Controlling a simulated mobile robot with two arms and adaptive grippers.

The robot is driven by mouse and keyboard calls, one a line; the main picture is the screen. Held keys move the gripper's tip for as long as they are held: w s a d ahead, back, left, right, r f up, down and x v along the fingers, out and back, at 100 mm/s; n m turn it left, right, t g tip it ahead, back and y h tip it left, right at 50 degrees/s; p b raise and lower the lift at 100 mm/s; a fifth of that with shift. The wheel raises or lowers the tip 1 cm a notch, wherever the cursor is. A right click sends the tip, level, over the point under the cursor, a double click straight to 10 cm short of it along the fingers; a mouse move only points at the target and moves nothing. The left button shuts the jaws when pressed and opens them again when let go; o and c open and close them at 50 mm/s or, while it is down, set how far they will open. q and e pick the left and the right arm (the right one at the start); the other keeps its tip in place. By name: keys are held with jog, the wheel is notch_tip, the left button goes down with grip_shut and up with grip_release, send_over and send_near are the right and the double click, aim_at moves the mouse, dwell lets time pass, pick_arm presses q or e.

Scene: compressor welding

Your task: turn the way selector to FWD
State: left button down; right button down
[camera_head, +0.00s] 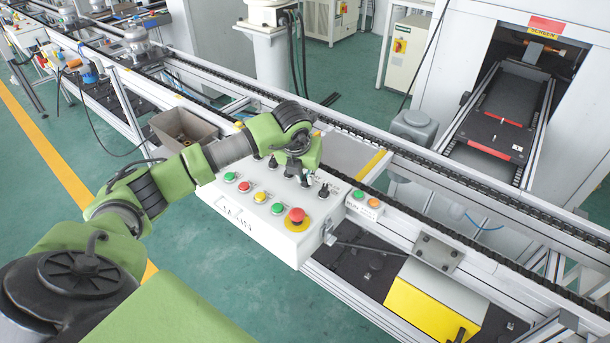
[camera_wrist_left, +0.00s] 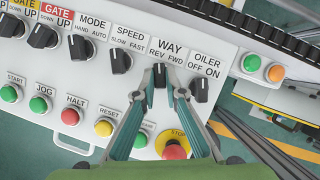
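The WAY selector (camera_wrist_left: 160,76) is a black knob on the white control panel (camera_wrist_left: 75,108), under a label with REV at left and FWD at right. Its light pointer mark faces up the picture, nearer REV than FWD. My left gripper (camera_wrist_left: 160,80) reaches over the panel with one fingertip on each side of this knob. The fingers look apart, with small gaps beside the knob; contact cannot be made out. In the head view the left gripper (camera_head: 305,178) is over the right part of the panel and partly hides the knob. My right gripper is not in view.
The SPEED knob (camera_wrist_left: 121,62) is left of WAY, and the OILER knob (camera_wrist_left: 199,89) is close on its right. A red STOP button (camera_wrist_left: 174,150) sits below, near the fingers. A yellow button (camera_wrist_left: 104,128) is lower left. A conveyor rail (camera_head: 400,165) runs behind the panel.

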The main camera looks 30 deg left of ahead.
pick_arm(q)
jog(key=shift+f+m+b, duration=0.1)
jog(key=shift+m+b, duration=0.2)
jog(key=shift+b, duration=0.15)
jog(key=shift+a+f+m+h+b, duration=0.15)
jog(key=shift+m+h+b, duration=0.15)
jog(key=shift+m+b, duration=0.35)
jog(key=m+h+b, duration=0.1)
jog(key=m+b, duration=0.2)
jog(key=shift+a, duration=0.1)
jog(key=shift+w+r+m+h+b, duration=0.1)
jog(key=shift+r+m+h+b, duration=0.1)
jog(key=shift+m+h+b, duration=0.5)
jog(key=shift+a+r+m+b, duration=0.15)
jog(key=shift+m+b, duration=0.3)
jog(key=shift+m, duration=0.7)
jog(key=c, duration=2.1)
grip_release()
